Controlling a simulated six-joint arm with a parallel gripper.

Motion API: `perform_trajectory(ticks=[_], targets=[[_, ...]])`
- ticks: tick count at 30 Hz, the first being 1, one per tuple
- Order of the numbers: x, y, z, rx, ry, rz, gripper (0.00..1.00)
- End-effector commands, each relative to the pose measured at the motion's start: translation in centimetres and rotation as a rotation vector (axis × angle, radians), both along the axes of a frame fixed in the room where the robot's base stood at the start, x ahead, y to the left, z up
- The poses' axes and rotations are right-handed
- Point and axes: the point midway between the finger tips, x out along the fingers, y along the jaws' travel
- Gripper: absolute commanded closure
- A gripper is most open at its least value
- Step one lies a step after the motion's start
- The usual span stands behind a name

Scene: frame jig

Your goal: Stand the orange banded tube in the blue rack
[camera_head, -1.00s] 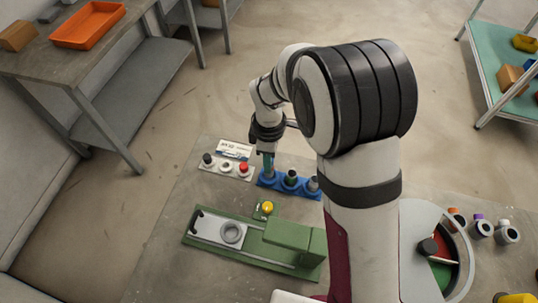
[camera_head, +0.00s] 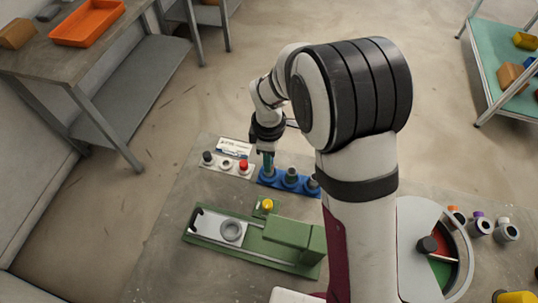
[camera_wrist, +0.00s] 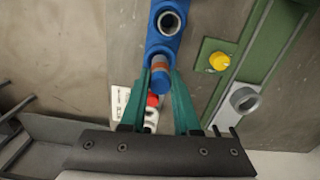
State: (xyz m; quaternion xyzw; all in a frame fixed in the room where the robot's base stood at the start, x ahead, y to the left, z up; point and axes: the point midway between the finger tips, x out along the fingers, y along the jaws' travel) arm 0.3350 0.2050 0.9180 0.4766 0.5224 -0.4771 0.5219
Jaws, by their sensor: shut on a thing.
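The blue rack (camera_head: 279,184) stands on the table, with a row of round sockets. It also shows in the wrist view (camera_wrist: 160,48), with one open socket at the top. My gripper (camera_wrist: 161,80) has green fingers closed on the orange banded tube (camera_wrist: 160,84), which has a blue end and an orange band. The tube is at the rack's near end in the wrist view. In the head view my gripper (camera_head: 268,166) is at the rack's left socket and the tube is hidden. I cannot tell how deep the tube sits.
A panel with a red button (camera_head: 243,164) and dark and white knobs lies left of the rack. A green fixture (camera_head: 290,232) with a yellow knob (camera_head: 267,205) lies in front. A round tray with red and green sectors (camera_head: 443,272) is at the right.

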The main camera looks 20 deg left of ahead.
Motion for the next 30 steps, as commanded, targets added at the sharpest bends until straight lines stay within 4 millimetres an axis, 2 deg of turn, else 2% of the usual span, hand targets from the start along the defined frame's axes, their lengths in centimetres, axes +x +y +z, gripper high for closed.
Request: perform_trajectory(ticks=[15, 24, 25, 30], targets=[[0.0, 0.0, -1.7, 0.0, 0.0, 0.001, 1.0], [0.0, 0.0, -1.8, 0.0, -0.001, 0.001, 1.0], [0.0, 0.0, -1.8, 0.0, -0.001, 0.001, 0.68], [0.0, 0.0, -1.8, 0.0, -0.001, 0.001, 0.38]])
